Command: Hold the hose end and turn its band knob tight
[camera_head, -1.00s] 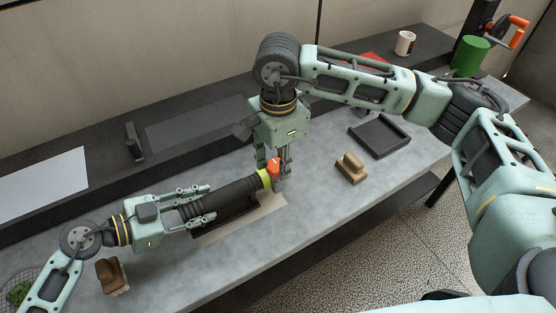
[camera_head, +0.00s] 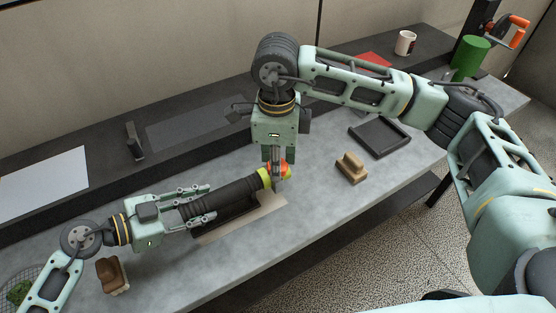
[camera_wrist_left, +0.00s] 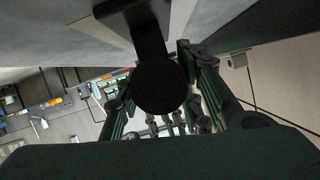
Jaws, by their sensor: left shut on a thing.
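The dark ribbed hose (camera_head: 232,194) lies along the bench, its yellow-green band (camera_head: 265,178) at the right end. My left gripper (camera_head: 207,203) comes in from the left and is shut around the hose body. In the left wrist view the hose shows as a dark round shape (camera_wrist_left: 160,88) between the fingers. The orange-red knob (camera_head: 284,167) sits at the band, partly hidden by my right gripper (camera_head: 277,178). That gripper points down from above with its fingers at the knob; whether they close on it I cannot tell.
A dark holder lies under the hose on a beige mat (camera_head: 268,213). A black tray (camera_head: 379,137) lies behind. A mug (camera_head: 405,43) and green cylinder (camera_head: 470,57) stand far right.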

